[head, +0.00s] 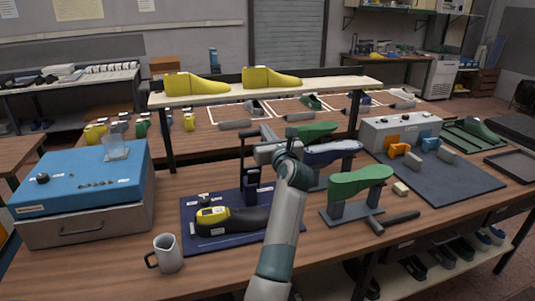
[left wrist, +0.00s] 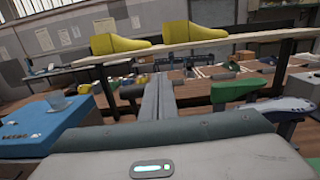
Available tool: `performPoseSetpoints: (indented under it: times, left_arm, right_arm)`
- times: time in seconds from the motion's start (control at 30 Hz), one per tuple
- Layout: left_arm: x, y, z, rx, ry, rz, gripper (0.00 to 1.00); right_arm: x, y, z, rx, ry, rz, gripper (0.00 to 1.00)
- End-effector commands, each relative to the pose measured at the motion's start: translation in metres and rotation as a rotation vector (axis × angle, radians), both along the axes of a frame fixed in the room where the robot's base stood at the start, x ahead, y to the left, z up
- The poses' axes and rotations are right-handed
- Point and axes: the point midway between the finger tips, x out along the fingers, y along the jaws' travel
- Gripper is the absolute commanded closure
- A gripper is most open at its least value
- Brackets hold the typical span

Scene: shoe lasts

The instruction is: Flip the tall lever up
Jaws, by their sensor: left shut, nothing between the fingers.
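A dark upright post (head: 243,160) with a short grey handle across its top, apparently the tall lever, stands at the back of the blue mat (head: 190,232). In the left wrist view the lever's grey handle (left wrist: 138,80) shows just left of my fingers. My left gripper (head: 268,133) is shut and empty close beside the lever's top, and its two fingers (left wrist: 160,88) lie together in the left wrist view. I cannot tell whether it touches the lever. My forearm hides part of the area behind. My right gripper is not in view.
A green last (head: 360,180) stands on a grey stand at right, with a low dark lever (head: 400,219). A raised shelf (head: 320,86) bears two yellow lasts. A mug (head: 168,254) stands at the front left.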

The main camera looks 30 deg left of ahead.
Motion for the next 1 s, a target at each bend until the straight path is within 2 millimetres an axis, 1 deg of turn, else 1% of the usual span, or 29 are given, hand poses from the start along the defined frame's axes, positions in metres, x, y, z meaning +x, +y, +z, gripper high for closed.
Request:
performPoseSetpoints:
  times: [0.03,0.2,0.3,0.63,1.0]
  left_arm:
    - [0.009,0.011,0.006,0.000,-0.002,0.003,1.00]
    - [0.035,0.039,0.016,0.000,0.000,0.002,1.00]
    - [0.043,0.048,0.018,0.000,0.001,0.000,1.00]
    - [0.044,0.048,0.019,0.001,0.001,0.000,1.00]
    - [0.043,0.048,0.018,0.001,0.001,0.000,1.00]
  right_arm:
    - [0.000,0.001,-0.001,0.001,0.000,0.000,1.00]
    - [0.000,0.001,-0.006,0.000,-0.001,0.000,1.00]
    - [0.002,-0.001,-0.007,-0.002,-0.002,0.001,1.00]
    - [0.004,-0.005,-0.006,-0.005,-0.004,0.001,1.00]
    - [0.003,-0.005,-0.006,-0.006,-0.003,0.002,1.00]
